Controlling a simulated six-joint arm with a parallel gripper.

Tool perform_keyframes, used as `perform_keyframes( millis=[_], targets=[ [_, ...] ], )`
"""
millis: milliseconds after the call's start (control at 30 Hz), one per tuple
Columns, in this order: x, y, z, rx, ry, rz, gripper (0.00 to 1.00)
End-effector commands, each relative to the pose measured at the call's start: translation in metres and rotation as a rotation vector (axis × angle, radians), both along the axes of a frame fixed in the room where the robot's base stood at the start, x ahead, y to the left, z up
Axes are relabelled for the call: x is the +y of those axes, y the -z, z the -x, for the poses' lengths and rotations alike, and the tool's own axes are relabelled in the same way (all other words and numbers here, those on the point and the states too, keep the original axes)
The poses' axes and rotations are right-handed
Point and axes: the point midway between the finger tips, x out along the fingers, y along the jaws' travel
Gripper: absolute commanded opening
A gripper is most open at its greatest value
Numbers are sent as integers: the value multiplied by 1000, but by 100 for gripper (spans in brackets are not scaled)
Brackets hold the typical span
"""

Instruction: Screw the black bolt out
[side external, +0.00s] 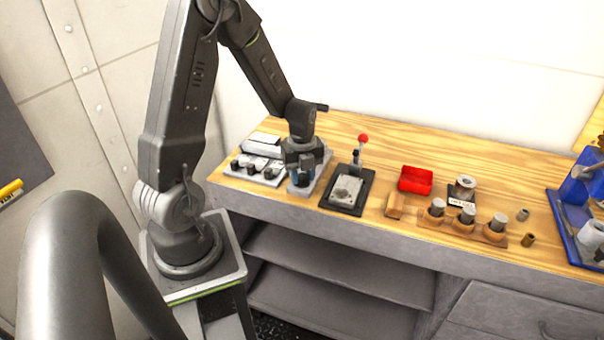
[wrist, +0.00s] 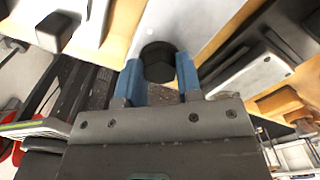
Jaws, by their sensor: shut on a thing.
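The black bolt (wrist: 158,62) shows in the wrist view as a dark hexagonal head over a pale grey plate (wrist: 205,22). My gripper (wrist: 158,75) has its two blue fingers on either side of the head, shut on it. In the side external view my gripper (side external: 301,178) points down over the grey plate (side external: 322,172) near the left end of the bench. The bolt is hidden there behind the fingers. The bolt's shank and its thread are out of sight in both views.
Left of my gripper stands a light block with several black knobs (side external: 257,166). Close on the right is a black-based fixture with a red-knobbed lever (side external: 362,140).

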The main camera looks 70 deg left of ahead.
Motion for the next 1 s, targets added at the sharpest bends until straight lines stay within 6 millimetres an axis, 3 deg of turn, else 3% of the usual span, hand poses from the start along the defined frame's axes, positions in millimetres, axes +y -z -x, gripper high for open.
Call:
perform_keyframes(
  millis=[367,1000],
  targets=[
    [0,0,0,0,-124,0,9],
    [0,0,0,0,-706,0,9]
  ],
)
